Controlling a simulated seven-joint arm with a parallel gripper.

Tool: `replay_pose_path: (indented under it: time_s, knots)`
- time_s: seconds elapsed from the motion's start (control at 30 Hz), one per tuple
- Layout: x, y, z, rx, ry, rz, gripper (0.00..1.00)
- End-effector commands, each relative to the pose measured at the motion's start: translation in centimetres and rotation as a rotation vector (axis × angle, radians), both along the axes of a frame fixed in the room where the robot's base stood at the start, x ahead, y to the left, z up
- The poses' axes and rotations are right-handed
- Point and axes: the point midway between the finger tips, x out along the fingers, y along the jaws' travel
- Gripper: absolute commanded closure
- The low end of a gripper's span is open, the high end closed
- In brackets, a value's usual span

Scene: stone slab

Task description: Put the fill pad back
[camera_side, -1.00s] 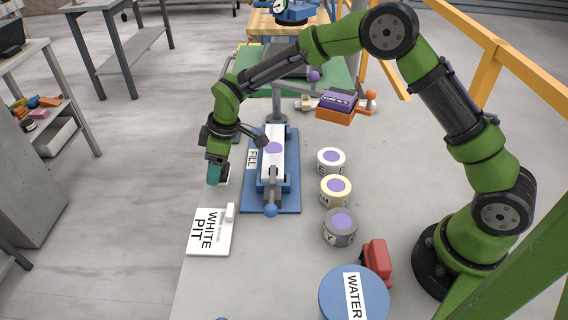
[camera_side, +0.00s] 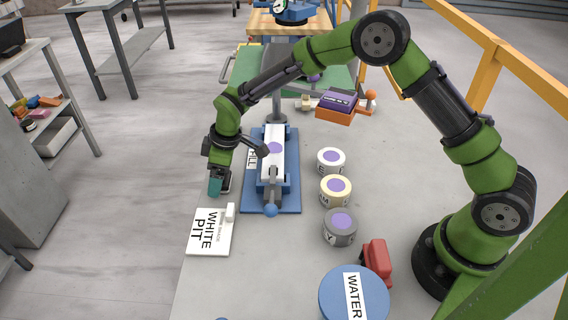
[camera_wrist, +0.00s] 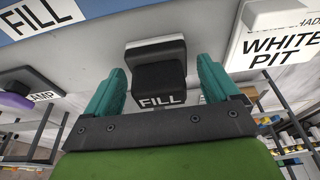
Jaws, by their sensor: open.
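The fill pad (camera_wrist: 160,78) is a dark block with a white FILL label and a pale top edge in the wrist view. My gripper (camera_wrist: 160,88) is open, with one teal finger on each side of the pad and gaps showing; I cannot tell how deep the pad sits between them. In the side view, my gripper (camera_side: 214,187) is low over the slab, between the blue FILL base (camera_side: 287,205) and the WHITE PIT plate (camera_side: 208,238). The pad is mostly hidden behind my gripper there.
A white bar (camera_side: 273,165) with a purple dot lies on the blue base. Several pots (camera_side: 336,190) stand right of it. A red block (camera_side: 376,262) and a WATER container (camera_side: 340,283) are nearer the front. An orange-and-purple box (camera_side: 336,106) stands farther back.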

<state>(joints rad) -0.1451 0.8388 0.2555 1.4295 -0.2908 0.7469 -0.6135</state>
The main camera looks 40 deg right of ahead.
Motion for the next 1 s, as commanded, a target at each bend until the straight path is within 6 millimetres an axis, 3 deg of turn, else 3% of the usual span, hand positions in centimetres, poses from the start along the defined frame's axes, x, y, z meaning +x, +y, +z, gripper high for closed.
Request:
replay_pose_path:
  time_s: [0.17, 0.6, 0.83, 1.0]
  knots:
    - [-0.2, -0.3, 1.6, 0.000, -0.003, -0.002, 0.11]
    - [-1.9, -2.0, 10.1, 0.000, -0.004, -0.001, 0.11]
    - [-2.6, -2.6, 12.3, 0.000, -0.005, -0.013, 0.11]
    - [-5.2, -4.9, 16.4, 0.007, -0.041, -0.139, 0.11]
